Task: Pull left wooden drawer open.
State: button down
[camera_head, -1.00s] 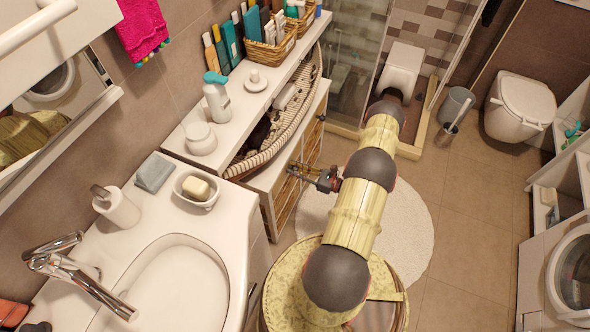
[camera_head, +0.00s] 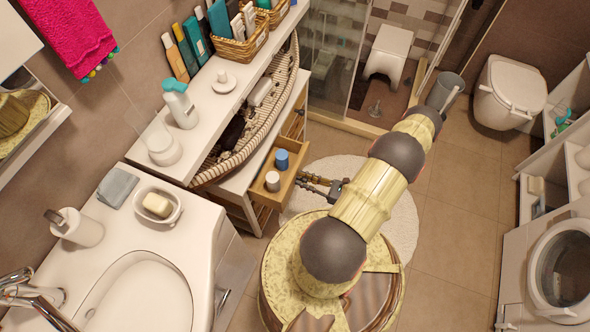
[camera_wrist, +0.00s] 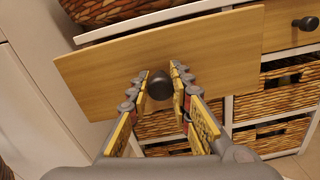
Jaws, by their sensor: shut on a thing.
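The left wooden drawer (camera_head: 288,187) stands pulled out from under the white counter in the head view, with small bottles inside. In the wrist view its light wooden front (camera_wrist: 225,62) fills the upper middle, standing forward of the unit. Its dark round knob (camera_wrist: 160,86) sits between the fingers. My gripper (camera_head: 306,181) reaches the drawer front from the right in the head view. In the wrist view my gripper (camera_wrist: 162,92) is shut on the knob, one finger on each side.
Another wooden drawer (camera_wrist: 290,20) with a dark knob sits flush at right in the wrist view. Wicker drawers (camera_wrist: 275,92) lie below. A white sink (camera_head: 130,290) stands left of the open drawer. A round white rug (camera_head: 335,172) covers the floor beside it.

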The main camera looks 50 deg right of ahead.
jog(key=shift+v, duration=1.95)
jog(key=shift+d, duration=0.1)
